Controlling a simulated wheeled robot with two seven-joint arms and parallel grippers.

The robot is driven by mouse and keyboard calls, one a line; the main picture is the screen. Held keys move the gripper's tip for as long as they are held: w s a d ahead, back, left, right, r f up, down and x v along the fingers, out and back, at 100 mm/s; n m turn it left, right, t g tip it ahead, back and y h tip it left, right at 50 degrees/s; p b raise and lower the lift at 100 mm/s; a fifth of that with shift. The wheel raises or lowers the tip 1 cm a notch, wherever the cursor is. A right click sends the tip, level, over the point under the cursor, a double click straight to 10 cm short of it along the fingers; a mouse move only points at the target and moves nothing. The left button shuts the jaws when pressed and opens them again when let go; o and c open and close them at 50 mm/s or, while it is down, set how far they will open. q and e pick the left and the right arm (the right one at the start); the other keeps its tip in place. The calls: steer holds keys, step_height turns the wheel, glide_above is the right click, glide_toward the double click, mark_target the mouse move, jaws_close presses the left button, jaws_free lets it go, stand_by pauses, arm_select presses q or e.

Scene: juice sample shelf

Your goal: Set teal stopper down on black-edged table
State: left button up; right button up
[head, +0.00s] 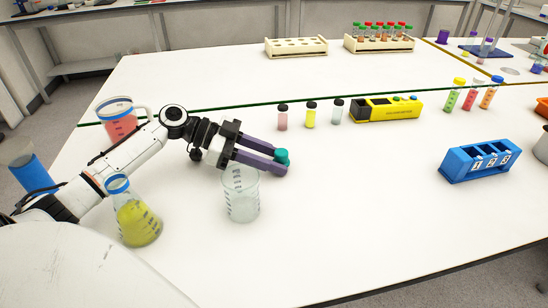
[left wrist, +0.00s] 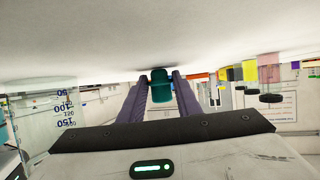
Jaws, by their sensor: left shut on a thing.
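The teal stopper (head: 282,156) is between the purple fingertips of my left gripper (head: 279,162), which is shut on it. In the left wrist view the stopper (left wrist: 160,88) sits between the two fingers (left wrist: 160,95). The white table (head: 340,190) has dark edging at its front right. The gripper is low over the table, just beyond and right of the empty glass beaker (head: 241,196). I cannot tell if the stopper touches the table. My right gripper is not in view.
Three small capped vials (head: 311,115) and a yellow-black device (head: 387,108) stand behind the gripper. A blue numbered rack (head: 480,160) stands at the right. A yellow-liquid flask (head: 137,219) and red-liquid jug (head: 119,127) are near my left arm.

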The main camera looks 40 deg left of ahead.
arm_select(q)
steer(key=shift+f, duration=0.25)
steer(key=o, duration=1)
steer(key=shift+r, duration=0.1)
steer(key=shift+r, duration=0.3)
steer(key=b+v, duration=0.1)
steer(key=v, duration=1)
steer(key=shift+s+a+f+b, duration=0.15)
steer(key=shift+a+b, duration=0.05)
steer(key=shift+b, duration=0.1)
steer(key=shift+s+a, duration=0.15)
